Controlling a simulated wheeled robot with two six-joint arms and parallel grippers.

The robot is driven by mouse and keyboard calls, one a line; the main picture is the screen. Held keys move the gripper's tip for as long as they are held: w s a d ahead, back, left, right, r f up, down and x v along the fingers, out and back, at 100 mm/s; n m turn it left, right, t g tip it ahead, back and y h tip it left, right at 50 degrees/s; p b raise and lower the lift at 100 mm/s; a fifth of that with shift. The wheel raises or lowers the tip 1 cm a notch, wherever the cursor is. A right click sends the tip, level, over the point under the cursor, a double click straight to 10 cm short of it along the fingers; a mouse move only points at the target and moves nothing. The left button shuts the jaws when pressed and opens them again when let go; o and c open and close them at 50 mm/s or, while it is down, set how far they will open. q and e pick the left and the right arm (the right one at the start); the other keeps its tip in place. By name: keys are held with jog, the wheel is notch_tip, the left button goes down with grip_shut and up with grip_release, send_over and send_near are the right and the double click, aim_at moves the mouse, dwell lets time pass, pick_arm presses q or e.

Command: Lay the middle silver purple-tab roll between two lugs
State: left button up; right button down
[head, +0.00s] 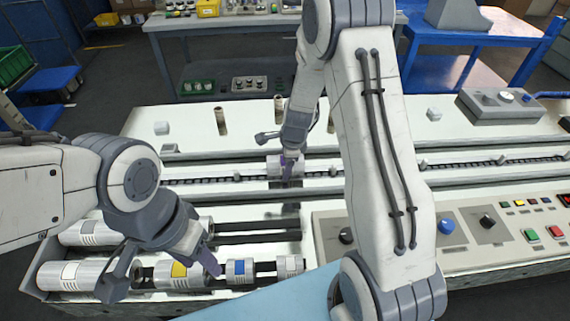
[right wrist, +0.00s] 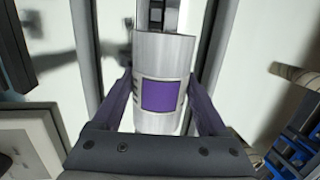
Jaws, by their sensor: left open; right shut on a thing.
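The silver roll with the purple tab (right wrist: 160,95) is between the two fingers of my right gripper (right wrist: 158,108) in the right wrist view, its tab facing the camera. In the head view my right gripper (head: 288,170) holds this roll (head: 273,166) at the chain (head: 210,181), lined up along it. The roll is between a lug (head: 237,178) on its left and a lug (head: 333,171) on its right. I cannot tell whether it rests on the chain. My left gripper (head: 165,275) is open and empty over the front roll rack.
A control panel (head: 480,225) is at right. Posts (head: 221,120) stand behind the chain.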

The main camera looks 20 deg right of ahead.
jog(key=shift+f, duration=0.4)
grip_release()
jog(key=shift+s, duration=0.1)
jog(key=p+v, duration=0.1)
jog(key=v, duration=0.9)
jog(key=shift+d+r, duration=0.1)
jog(key=shift+r, duration=0.2)
